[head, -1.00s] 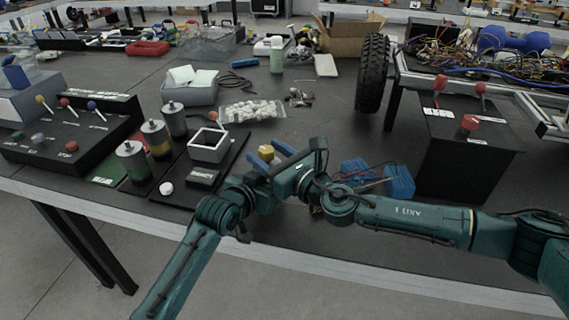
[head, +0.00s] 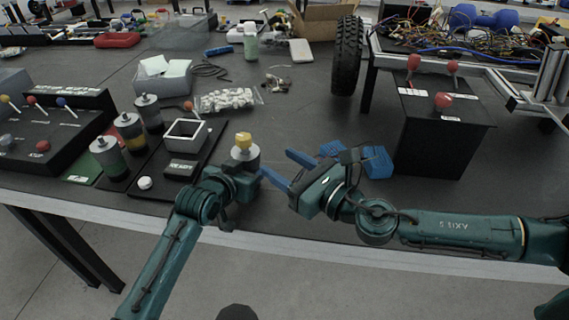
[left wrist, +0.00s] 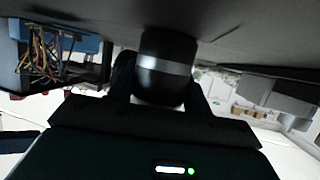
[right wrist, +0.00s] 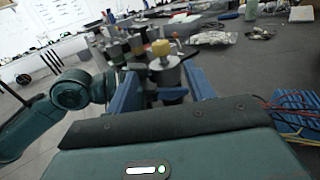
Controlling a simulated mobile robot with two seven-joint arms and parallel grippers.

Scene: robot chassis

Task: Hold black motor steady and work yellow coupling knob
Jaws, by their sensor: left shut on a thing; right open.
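The motor (head: 246,155) shows as a grey-topped cylinder with the yellow coupling knob (head: 243,141) on its top. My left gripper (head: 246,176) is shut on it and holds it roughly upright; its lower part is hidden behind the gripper. In the left wrist view the motor (left wrist: 166,68) is black with a grey band, between the fingers. My right gripper (head: 282,167) is open and empty, just right of the motor, its blue fingers pointing toward it. In the right wrist view the yellow knob (right wrist: 161,47) shows between and beyond the fingers, apart from them.
A black board with a square grey frame (head: 186,134) lies left of the motor. Several banded cylinders (head: 130,132) and a lever panel (head: 50,125) stand further left. Blue blocks (head: 377,162) lie behind my right gripper. A black box with red knobs (head: 440,135) stands right.

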